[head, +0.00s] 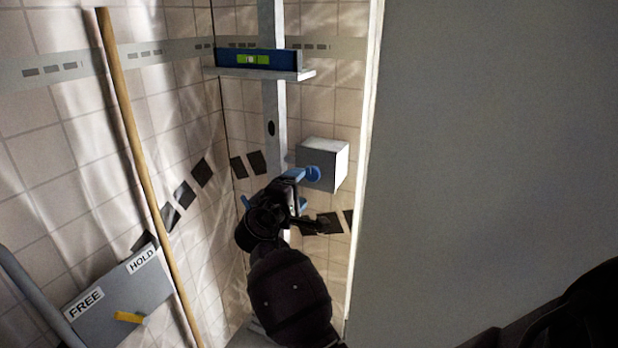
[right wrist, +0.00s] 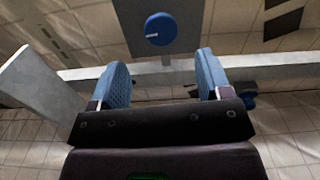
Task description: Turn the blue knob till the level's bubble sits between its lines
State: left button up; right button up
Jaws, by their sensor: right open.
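The blue knob (head: 313,173) sits on the front of a pale grey box (head: 338,164). The knob also shows in the right wrist view (right wrist: 160,28), with a small pale mark, beyond the fingertips and about midway between them. My right gripper (head: 301,188) is open and empty, just left of and below the knob; the fingers (right wrist: 163,66) are apart from it. The blue level (head: 284,60) rests on a pale shelf (head: 265,73) above. Its green vial (head: 252,59) shows, but the bubble's place against the lines is too small to tell. My left gripper is not in view.
A grey post (head: 272,110) runs behind the shelf. A wooden pole (head: 135,140) leans at the left. A grey plate (head: 118,302) with FREE and HOLD labels and a yellow lever (head: 129,317) is at lower left. A large grey panel (head: 490,150) fills the right side.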

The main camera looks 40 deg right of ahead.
aim_at(311, 175)
jog(key=x, duration=0.6)
jog(key=shift+w+d+f+b, duration=0.15)
jog(key=shift+d+f+b, duration=0.1)
jog(key=shift+b, duration=0.15)
jog(key=shift+w+d+r, duration=0.15)
jog(key=shift+w+d, duration=0.05)
jog(key=shift+d, duration=0.25)
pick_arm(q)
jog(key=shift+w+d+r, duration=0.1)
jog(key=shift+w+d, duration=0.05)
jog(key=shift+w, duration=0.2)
pick_arm(e)
jog(key=shift+c, duration=0.3)
